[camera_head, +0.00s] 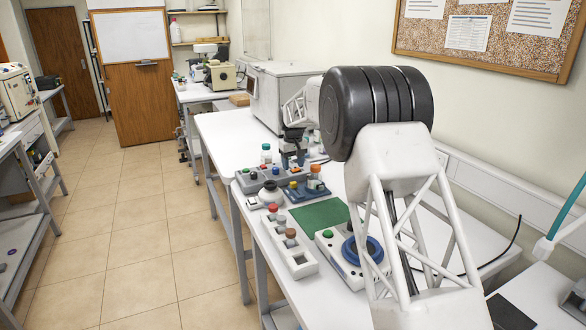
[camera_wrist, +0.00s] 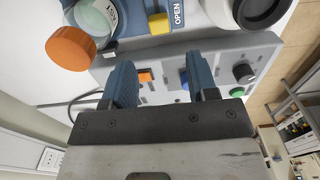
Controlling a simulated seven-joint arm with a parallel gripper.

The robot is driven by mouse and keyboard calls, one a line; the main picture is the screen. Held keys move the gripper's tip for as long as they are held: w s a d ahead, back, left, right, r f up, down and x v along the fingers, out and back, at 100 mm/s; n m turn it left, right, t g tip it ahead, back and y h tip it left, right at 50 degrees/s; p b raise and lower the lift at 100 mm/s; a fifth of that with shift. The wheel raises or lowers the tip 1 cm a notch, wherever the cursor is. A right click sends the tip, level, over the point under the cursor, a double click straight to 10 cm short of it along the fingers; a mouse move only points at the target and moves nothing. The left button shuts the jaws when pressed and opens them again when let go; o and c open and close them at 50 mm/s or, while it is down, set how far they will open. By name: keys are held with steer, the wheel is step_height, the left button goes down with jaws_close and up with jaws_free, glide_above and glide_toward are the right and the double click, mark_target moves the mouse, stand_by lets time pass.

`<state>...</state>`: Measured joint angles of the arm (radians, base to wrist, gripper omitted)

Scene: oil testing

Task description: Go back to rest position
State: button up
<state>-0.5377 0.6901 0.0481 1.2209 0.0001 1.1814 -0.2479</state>
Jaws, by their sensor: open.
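My gripper (camera_wrist: 165,75) is open in the wrist view, with its two blue-grey fingers apart and nothing between them. Beyond the fingers lies a grey control box (camera_wrist: 225,55) with coloured buttons and knobs. An orange cap (camera_wrist: 72,48) and a blue device marked OPEN (camera_wrist: 140,42) are close by in the wrist view. An orange-and-white container (camera_head: 316,184) stands on a blue base in the head view.
On the bench are a white rack (camera_head: 305,268) with several capped vials, a green mat (camera_head: 320,214) and a white device with a blue ring (camera_head: 345,268). A large grey-white machine (camera_head: 283,88) stands at the back. The tiled floor (camera_head: 130,220) at left is clear.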

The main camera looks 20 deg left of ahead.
steer(key=shift+d+r, duration=0.1)
stand_by(0.4)
steer(key=s+d+r+m, duration=0.1)
steer(key=s+d+r, duration=0.4)
steer(key=d, duration=0.5)
steer(key=s+d+r+m, duration=0.1)
steer(key=s+d+r, duration=0.3)
steer(key=d+r, duration=0.4)
steer(key=s+d+r+m+t, duration=0.1)
steer(key=s+d+r+m, duration=0.35)
steer(key=s+d, duration=1.2)
steer(key=s+d+r+t, duration=0.1)
steer(key=s+d, duration=1.3)
steer(key=s, duration=0.3)
steer(key=s+d+f+m, duration=0.1)
steer(key=s+d+f, duration=0.2)
steer(key=s, duration=0.7)
steer(key=s+d+f+m, duration=0.1)
steer(key=s+d+f, duration=0.2)
steer(key=s, duration=0.7)
step_height(320, 180, down, 2)
steer(key=shift+s+d+f+m+t, duration=0.1)
steer(key=shift+s+d+m+t, duration=0.05)
steer(key=shift+d+m+t, duration=0.2)
